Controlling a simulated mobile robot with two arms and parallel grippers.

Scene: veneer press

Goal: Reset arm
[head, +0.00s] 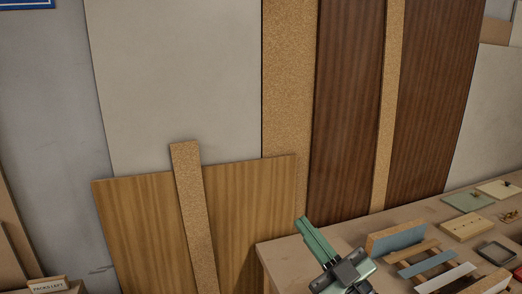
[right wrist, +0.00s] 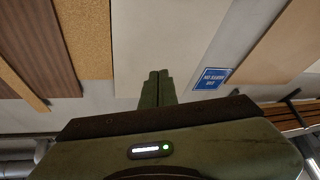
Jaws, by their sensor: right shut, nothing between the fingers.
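My right gripper (head: 302,221) has green fingers and shows at the bottom centre of the head view, pointing up and to the left. It is in front of the left end of a wooden bench (head: 282,262). In the right wrist view the fingers of the same gripper (right wrist: 158,74) lie side by side, shut, with nothing held. They point toward a pale grey panel (right wrist: 185,40). My left gripper is in neither view.
The bench bears a rack with blue and white pieces (head: 446,277), a wooden block with holes (head: 461,229) and a dark tray (head: 496,251). Wood-grain boards (head: 140,230), a cork strip (head: 190,200) and dark brown panels (head: 345,110) stand against the wall. A small label block (head: 47,284) is at lower left.

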